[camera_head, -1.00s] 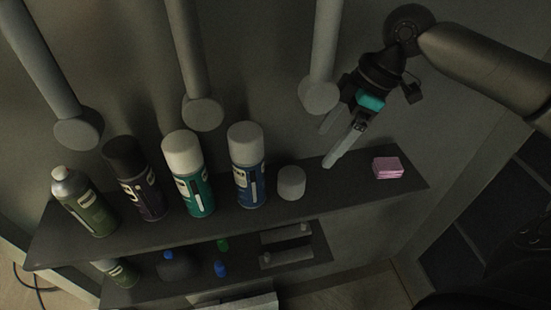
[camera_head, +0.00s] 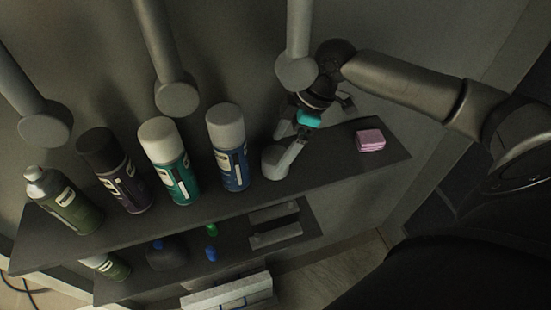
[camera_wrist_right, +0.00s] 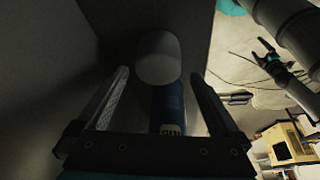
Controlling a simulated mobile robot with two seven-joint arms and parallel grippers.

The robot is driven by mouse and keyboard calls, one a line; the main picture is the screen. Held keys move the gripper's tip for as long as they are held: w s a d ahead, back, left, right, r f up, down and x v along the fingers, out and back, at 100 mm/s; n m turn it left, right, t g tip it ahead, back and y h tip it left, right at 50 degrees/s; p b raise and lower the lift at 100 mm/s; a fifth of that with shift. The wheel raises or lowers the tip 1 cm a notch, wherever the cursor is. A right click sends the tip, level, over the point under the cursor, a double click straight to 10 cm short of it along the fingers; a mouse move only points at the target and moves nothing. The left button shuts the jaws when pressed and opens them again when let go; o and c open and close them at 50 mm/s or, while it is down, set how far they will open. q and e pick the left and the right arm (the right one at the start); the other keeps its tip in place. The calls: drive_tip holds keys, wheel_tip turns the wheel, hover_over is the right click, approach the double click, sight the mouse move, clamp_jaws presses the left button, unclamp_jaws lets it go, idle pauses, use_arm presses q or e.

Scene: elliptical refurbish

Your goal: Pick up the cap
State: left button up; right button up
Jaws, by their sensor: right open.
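The loose pale grey cap (camera_head: 272,160) stands on the upper shelf, just right of the blue can. In the head view a finger of my right gripper (camera_head: 281,152) covers part of it. In the right wrist view the cap (camera_wrist_right: 158,58) shows between the two spread fingertips of my right gripper (camera_wrist_right: 160,74), with a visible space on each side. The right gripper is open and holds nothing. My left gripper (camera_wrist_right: 268,48) seems to show small in the right wrist view, far from the cap; its jaw state is unclear.
The white-topped blue can (camera_head: 231,165) stands close beside the cap, with several more cans to its left. A pink block (camera_head: 370,141) lies at the right on the shelf (camera_head: 330,160). Grey posts (camera_head: 298,70) hang above. A lower shelf holds bottles.

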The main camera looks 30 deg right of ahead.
sight(276, 155)
drive_tip(key=x, duration=0.3)
drive_tip(key=shift+w+a+f, duration=0.15)
drive_tip(key=shift+w+f, duration=0.05)
drive_tip(key=shift+f, duration=0.2)
drive_tip(key=shift+c, duration=1.2)
use_arm(q)
drive_tip(key=shift+s+r, duration=0.1)
drive_tip(key=shift+s, duration=0.25)
use_arm(e)
drive_tip(key=c, duration=0.8)
